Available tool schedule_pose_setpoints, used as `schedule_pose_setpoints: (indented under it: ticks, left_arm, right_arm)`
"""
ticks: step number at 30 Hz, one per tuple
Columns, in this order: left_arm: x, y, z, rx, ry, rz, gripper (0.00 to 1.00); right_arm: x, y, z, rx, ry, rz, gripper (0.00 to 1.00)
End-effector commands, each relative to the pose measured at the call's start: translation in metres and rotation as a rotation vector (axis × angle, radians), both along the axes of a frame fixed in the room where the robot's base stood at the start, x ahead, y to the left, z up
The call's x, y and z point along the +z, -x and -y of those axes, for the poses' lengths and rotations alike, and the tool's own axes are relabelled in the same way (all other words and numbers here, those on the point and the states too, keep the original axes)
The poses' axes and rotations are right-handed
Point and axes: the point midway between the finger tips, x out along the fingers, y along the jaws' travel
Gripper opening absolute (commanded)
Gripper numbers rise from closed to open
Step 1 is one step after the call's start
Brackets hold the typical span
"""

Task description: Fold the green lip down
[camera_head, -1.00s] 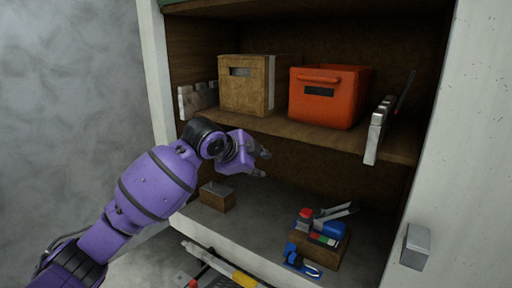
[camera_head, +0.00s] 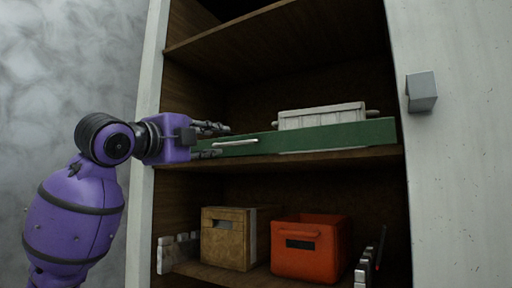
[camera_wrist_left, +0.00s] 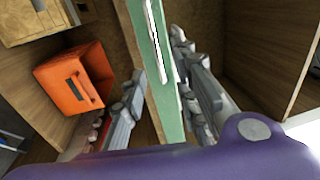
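The green lip (camera_head: 320,139) stands upright along the front edge of the upper shelf. A light bar handle (camera_head: 235,142) shows near its left end. My left gripper (camera_head: 224,142) is at the lip's left end, its fingers spread, one above the other in the head view. In the left wrist view the green lip (camera_wrist_left: 165,75) runs between the two open finger sets of my left gripper (camera_wrist_left: 165,105), with gaps on both sides. Whether a fingertip touches it I cannot tell. My right gripper is not in view.
A pale grey case (camera_head: 322,116) sits behind the lip. The shelf below holds a cardboard-brown box (camera_head: 225,240) and an orange bin (camera_head: 310,250). The cabinet's left side panel (camera_head: 150,110) is close to my left wrist. A grey block (camera_head: 421,91) juts from the right white panel.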

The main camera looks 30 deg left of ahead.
Motion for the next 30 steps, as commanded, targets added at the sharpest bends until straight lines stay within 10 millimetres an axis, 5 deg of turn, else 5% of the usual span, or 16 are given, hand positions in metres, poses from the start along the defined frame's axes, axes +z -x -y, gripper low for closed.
schedule_pose_setpoints:
  ticks: [16,26,30]
  left_arm:
    - [0.009,-0.071,0.005,0.001,-0.007,-0.002,0.28]
    - [0.009,-0.078,0.006,0.003,-0.01,-0.002,0.28]
    - [0.009,-0.078,0.006,0.003,-0.009,-0.003,0.13]
  right_arm:
    - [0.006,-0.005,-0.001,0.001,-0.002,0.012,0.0]
    - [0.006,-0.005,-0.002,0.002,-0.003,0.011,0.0]
    - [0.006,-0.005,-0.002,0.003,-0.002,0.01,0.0]
